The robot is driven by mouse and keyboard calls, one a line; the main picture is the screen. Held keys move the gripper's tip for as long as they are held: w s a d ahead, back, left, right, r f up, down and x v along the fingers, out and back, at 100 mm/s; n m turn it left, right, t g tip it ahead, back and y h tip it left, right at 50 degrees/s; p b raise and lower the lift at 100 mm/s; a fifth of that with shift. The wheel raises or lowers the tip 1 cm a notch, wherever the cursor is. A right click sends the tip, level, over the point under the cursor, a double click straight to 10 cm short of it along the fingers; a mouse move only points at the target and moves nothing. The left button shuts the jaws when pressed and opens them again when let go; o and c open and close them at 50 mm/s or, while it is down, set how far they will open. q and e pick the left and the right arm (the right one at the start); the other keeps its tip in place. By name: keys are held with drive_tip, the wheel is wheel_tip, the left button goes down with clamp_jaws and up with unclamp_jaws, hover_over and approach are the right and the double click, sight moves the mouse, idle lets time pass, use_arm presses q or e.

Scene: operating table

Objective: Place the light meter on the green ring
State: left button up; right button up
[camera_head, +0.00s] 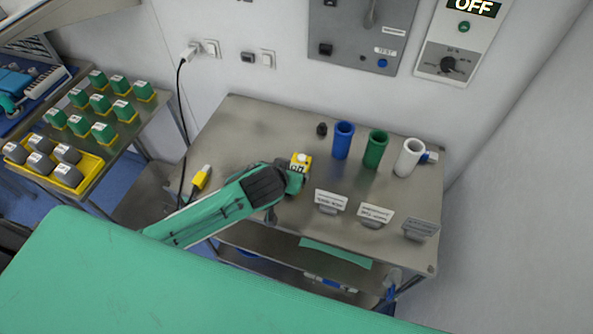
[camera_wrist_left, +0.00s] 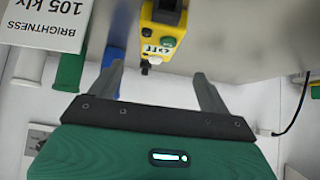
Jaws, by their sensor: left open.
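A small yellow box (camera_head: 300,162) with a white top and dark lettering stands on the steel table; I take it to be the light meter, but cannot be sure. In the left wrist view the yellow box (camera_wrist_left: 163,32) shows a green button and upside-down "off" lettering. My left gripper (camera_wrist_left: 158,72) is open and empty, with its two fingers pointing toward the box and the box beyond the gap between them. In the head view my left gripper (camera_head: 292,178) is right beside the box, its fingertips mostly hidden. I cannot make out a green ring.
Blue (camera_head: 342,140), green (camera_head: 376,149) and white (camera_head: 409,157) cylinders stand behind to the right, near a small black knob (camera_head: 321,129). Label cards (camera_head: 331,203) line the front right. A yellow cabled connector (camera_head: 201,178) lies left. A green-draped surface (camera_head: 150,285) fills the foreground.

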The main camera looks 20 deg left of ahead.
sight(298, 166)
use_arm(q)
drive_tip(key=x, duration=0.5)
drive_tip(key=shift+p, duration=0.3)
drive_tip(key=shift+w+f+p, duration=0.2)
drive_tip(key=shift+w+p, duration=0.15)
drive_tip(key=shift+w, duration=0.05)
drive_tip(key=p+x, duration=0.1)
drive_tip(key=x, duration=0.2)
drive_tip(key=shift+d, duration=0.15)
drive_tip(key=shift+w+f, duration=0.35)
drive_tip(key=shift+f, duration=0.1)
drive_tip(key=c, duration=1.3)
drive_tip(key=shift+r, duration=0.15)
